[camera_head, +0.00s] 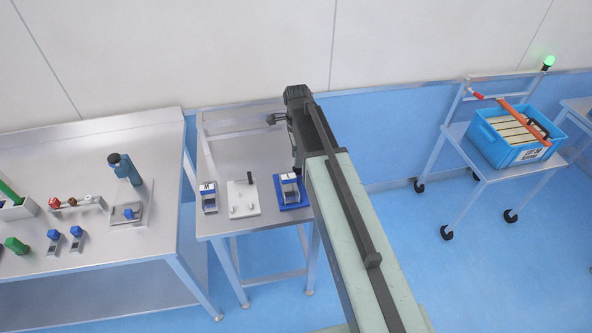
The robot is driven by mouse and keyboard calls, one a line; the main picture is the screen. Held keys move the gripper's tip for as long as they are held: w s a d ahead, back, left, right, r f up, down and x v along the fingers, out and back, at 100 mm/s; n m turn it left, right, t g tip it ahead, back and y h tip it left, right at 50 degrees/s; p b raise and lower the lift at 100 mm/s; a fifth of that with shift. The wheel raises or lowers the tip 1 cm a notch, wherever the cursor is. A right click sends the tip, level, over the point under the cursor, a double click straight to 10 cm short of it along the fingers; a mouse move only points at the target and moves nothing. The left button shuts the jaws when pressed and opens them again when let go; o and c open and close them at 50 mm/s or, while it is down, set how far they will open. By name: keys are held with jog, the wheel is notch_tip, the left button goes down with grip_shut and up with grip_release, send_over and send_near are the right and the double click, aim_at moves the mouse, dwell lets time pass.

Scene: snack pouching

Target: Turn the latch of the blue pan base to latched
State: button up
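The blue pan base (291,207) sits at the right side of the small metal table. A small white-and-dark block with a label (290,187) stands on it. My arm passes close by on its right and may hide part of it. I cannot make out the latch or its position at this size. My gripper (278,119) is at the far end of my arm, above the back of the small table and beyond the blue base. Its fingers are too small and dark to tell whether they are open or shut.
A white plate with a black peg (243,203) and a labelled block (208,199) stand left of the blue base. A larger bench (150,240) with bottles and parts is at the left. A cart with a blue crate (490,149) stands at the right, with open floor between.

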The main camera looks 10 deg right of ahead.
notch_tip(320, 180, down, 5)
jog(key=b, duration=0.3)
jog(key=shift+r, duration=0.25)
grip_shut()
jog(key=shift+a, duration=0.1)
